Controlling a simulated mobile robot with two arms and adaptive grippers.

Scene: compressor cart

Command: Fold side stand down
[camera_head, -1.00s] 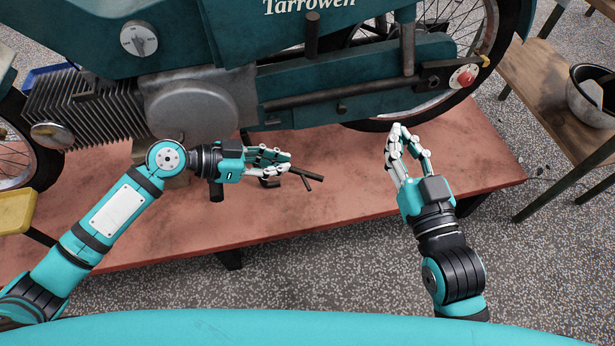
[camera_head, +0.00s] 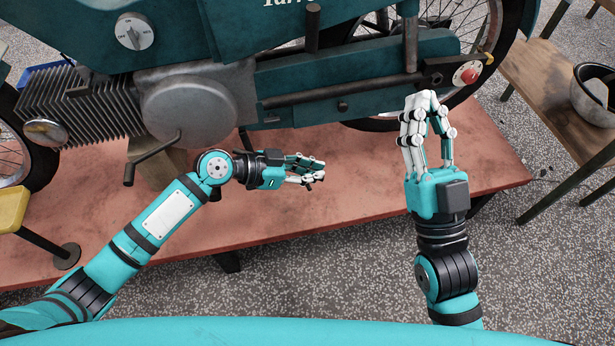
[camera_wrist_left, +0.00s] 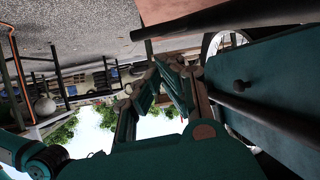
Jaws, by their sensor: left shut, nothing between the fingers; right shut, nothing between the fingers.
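The teal motorcycle (camera_head: 350,72) stands above a reddish platform. I cannot tell for sure which part is the side stand. My left gripper (camera_head: 318,170) is shut and empty, low over the platform below the bar, pointing right. A small dark piece shows at its fingertips, mostly hidden by them. Its fingers also show in the left wrist view (camera_wrist_left: 165,85). My right gripper (camera_head: 428,98) is shut and empty, pointing up in front of the bar's right end.
A bent dark lever (camera_head: 152,153) with a peg hangs below the round engine cover (camera_head: 187,108). The reddish platform (camera_head: 370,195) is clear between my grippers. A wooden bench (camera_head: 540,85) with a pot (camera_head: 592,100) stands at the right. A yellow stool (camera_head: 12,210) is at the left edge.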

